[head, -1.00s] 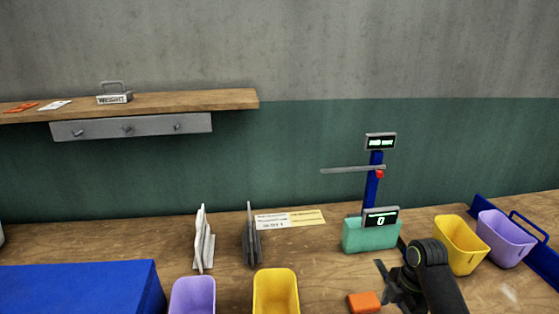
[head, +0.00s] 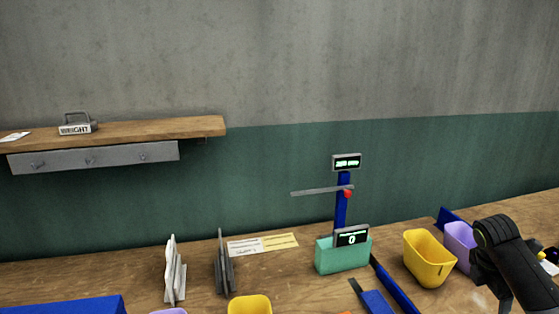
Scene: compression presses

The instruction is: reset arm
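My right arm enters at the lower right of the head view, with a thick black wrist. My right gripper (head: 488,274) is a dark shape under the wrist, in front of the purple bin (head: 459,240). Its fingers are mostly hidden, so their opening does not show. My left gripper is not in view. A press stands on the bench at centre right, with a teal base (head: 342,255), a blue column (head: 342,205), a level grey bar (head: 318,191) with a red knob, and two small displays. My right gripper is well to the right of the press, apart from it.
A yellow bin (head: 428,258) stands between the press and my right arm. Blue bars (head: 395,284) lie right of the press. Grey upright plates (head: 224,265) and a label card (head: 262,244) are to its left. A wall shelf (head: 150,131) holds a weight (head: 76,126).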

